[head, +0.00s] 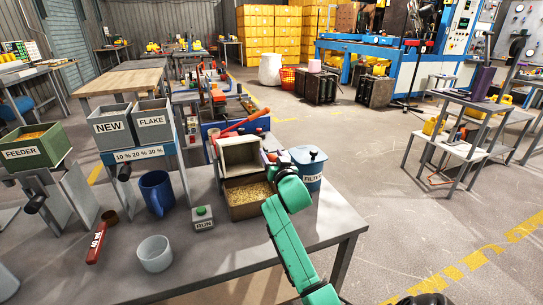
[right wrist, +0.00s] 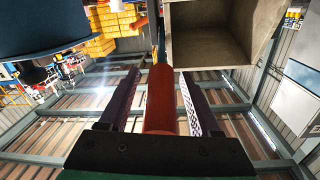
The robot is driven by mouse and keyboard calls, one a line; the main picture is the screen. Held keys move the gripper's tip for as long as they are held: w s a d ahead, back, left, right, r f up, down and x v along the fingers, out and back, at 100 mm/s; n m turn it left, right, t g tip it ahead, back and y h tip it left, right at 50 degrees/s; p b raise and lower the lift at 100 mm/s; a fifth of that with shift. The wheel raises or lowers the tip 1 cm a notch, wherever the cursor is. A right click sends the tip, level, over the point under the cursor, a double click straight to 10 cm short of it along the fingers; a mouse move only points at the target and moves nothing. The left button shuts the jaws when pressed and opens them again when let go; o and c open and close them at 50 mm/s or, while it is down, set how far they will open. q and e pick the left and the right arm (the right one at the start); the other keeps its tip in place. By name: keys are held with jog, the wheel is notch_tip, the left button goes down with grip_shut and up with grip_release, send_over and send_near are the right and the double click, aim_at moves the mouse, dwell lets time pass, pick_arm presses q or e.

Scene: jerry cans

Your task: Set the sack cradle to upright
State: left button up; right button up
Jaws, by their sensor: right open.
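The sack cradle, which I take to be the cream open-fronted box (head: 227,160), sits at the back of the table with its opening facing me, above a brown bin of pale pellets (head: 240,211). Its upright or tilted state is hard to judge. My right gripper (head: 272,158) is at the box's right side, partly hidden by my green wrist. In the right wrist view, the open fingers (right wrist: 159,100) stand on both sides of a red cylindrical grip (right wrist: 160,100), with the box (right wrist: 212,60) close by; contact is unclear. My left gripper is not in view.
A blue-grey FILTER pot (head: 308,172) stands just right of my wrist. A RUN button box (head: 203,218), blue mug (head: 157,190), white cup (head: 154,254) and red-handled scoop (head: 97,243) are on the table (head: 215,262). NEW and FLAKE bins (head: 112,127) stand left. The table's front right is clear.

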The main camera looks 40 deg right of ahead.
grip_shut()
jog(key=shift+f, duration=0.1)
dwell(1.3)
